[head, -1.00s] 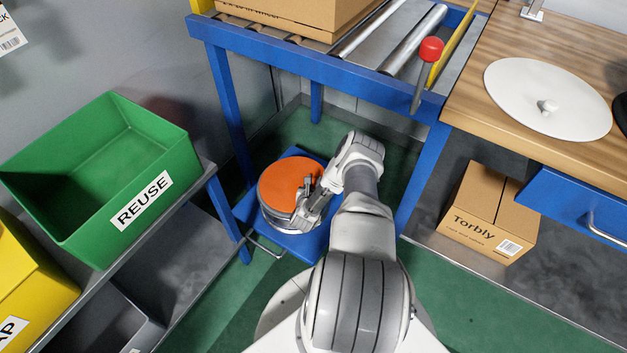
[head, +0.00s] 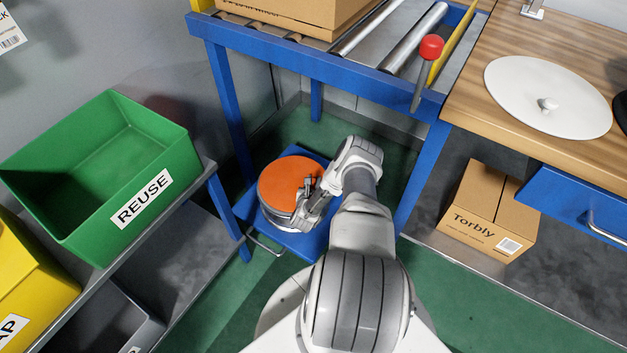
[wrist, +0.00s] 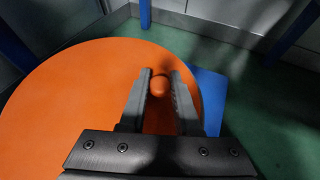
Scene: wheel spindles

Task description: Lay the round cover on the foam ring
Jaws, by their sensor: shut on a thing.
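The orange round cover (head: 279,184) lies roughly flat over a grey-white round body (head: 276,217) on a low blue platform (head: 247,208). In the wrist view the cover (wrist: 60,95) fills the left and middle, and its small orange knob (wrist: 159,86) stands between the two fingers. My gripper (head: 311,184) is at the right side of the cover; in the wrist view it (wrist: 160,84) is shut on the knob. I cannot make out the foam ring for sure; the cover hides most of what is under it. I cannot tell if the cover touches the body below.
A blue roller-conveyor frame (head: 300,52) stands over the platform, with legs on both sides. A green REUSE bin (head: 120,170) is at left. A white disc with a knob (head: 535,90) lies on the wooden bench at right. A carton (head: 490,212) stands below the bench.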

